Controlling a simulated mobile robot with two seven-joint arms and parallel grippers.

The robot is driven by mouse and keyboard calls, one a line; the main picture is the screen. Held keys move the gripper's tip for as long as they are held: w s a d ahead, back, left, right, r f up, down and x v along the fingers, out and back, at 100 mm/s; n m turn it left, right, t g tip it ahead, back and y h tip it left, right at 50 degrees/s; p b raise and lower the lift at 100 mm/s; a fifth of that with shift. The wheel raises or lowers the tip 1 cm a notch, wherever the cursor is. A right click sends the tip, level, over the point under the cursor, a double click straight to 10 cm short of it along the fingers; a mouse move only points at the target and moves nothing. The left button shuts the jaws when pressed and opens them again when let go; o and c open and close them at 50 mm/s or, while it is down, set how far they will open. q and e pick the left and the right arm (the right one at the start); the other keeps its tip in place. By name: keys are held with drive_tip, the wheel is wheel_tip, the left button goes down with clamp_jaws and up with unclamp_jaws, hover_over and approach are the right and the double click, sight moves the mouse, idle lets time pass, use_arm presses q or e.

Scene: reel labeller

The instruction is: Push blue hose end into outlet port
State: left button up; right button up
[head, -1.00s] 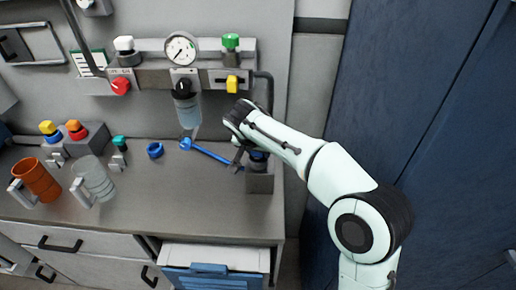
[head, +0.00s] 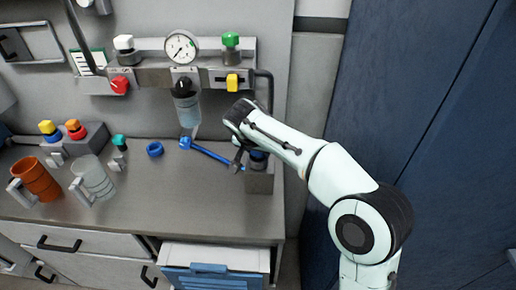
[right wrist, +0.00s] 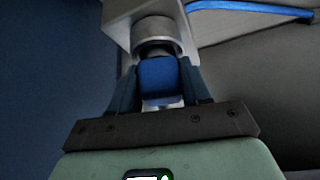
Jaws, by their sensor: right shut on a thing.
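My right gripper (right wrist: 155,88) is shut on a blue piece, which I take for the blue hose end (right wrist: 158,80). The piece lines up with a silver collar (right wrist: 156,38) on a grey block, apparently the outlet port; how deep it sits is hidden. In the head view my right gripper (head: 246,154) is above the grey block (head: 260,181) at the counter's right end. A blue hose (head: 208,153) lies on the counter towards it; its join to the held piece is hidden. My left gripper is not in view.
A gauge panel (head: 150,77) with coloured knobs and a clear bowl (head: 188,112) is on the back wall. A blue ring (head: 155,149), an orange mug (head: 38,180) and a clear mug (head: 95,180) stand left. The front middle of the counter is clear.

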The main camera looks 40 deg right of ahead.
drive_tip(key=shift+f, duration=0.25)
drive_tip(key=o, duration=1.2)
drive_tip(key=shift+f, duration=0.1)
drive_tip(key=shift+s, duration=0.1)
drive_tip(key=p+v, duration=0.1)
drive_tip(key=v, duration=1.3)
drive_tip(key=shift+w+p, duration=0.3)
